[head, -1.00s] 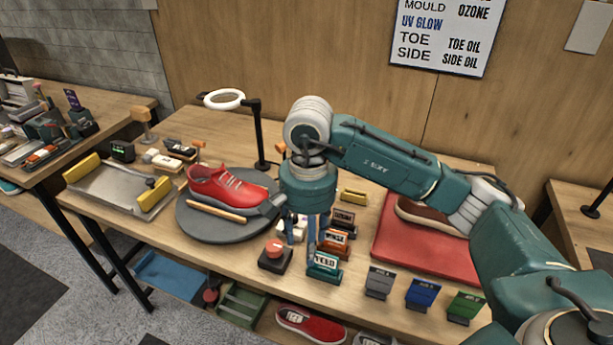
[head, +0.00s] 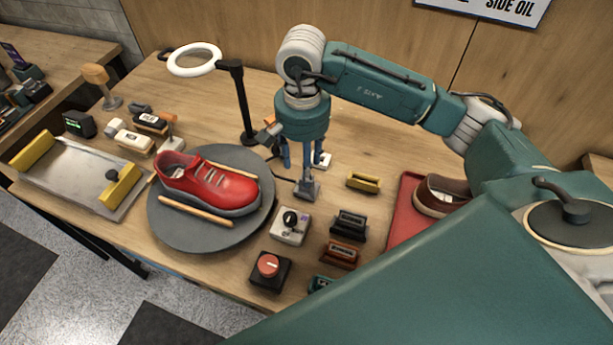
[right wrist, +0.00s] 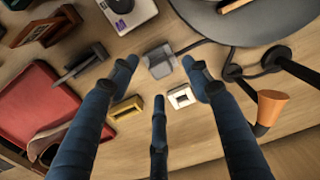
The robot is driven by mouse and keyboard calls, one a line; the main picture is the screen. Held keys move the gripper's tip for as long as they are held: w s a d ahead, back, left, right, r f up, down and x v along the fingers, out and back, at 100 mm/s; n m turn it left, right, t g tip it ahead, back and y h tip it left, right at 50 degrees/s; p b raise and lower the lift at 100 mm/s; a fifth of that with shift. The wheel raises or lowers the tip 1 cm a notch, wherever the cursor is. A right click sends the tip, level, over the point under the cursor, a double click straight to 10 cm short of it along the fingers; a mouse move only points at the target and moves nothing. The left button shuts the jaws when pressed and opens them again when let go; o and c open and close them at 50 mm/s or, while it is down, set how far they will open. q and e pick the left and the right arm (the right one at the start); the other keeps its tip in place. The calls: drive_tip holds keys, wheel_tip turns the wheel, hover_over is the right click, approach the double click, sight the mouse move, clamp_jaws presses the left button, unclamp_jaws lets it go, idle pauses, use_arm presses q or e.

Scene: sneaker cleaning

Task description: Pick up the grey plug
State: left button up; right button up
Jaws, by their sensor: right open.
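The grey plug (right wrist: 160,62) is a small grey block on the table, with a dark cable running from it toward the round turntable. In the head view the plug (head: 308,190) lies just below my right gripper's fingers. My right gripper (right wrist: 159,78) points down with its fingers spread apart, and the plug shows in the gap between the fingertips. In the head view the right gripper (head: 302,168) partly covers the area behind the plug. I cannot tell the exact height of the fingertips above it. My left gripper is not in view.
A white square socket (right wrist: 181,97) and a yellow block (right wrist: 126,108) lie close to the plug. A white box with a black knob (head: 291,225) stands in front. A red sneaker (head: 208,182) sits on the grey turntable (head: 180,235) to the left. A lamp post (head: 240,105) stands behind.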

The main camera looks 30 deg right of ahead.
drive_tip(key=shift+s+f, duration=0.1)
drive_tip(key=shift+f, duration=0.65)
drive_tip(key=f+p, duration=0.1)
drive_tip(key=f, duration=0.2)
drive_tip(key=f+p, duration=0.1)
drive_tip(key=shift+d+f+p, duration=0.15)
drive_tip(key=shift+d+p, duration=0.2)
drive_tip(key=shift+d, duration=0.05)
drive_tip(key=shift+f, duration=0.5)
drive_tip(key=shift+w, duration=0.2)
drive_tip(key=c, duration=0.8)
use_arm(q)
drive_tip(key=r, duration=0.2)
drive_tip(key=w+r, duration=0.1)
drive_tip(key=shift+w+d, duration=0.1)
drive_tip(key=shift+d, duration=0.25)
use_arm(e)
drive_tip(key=c, duration=0.4)
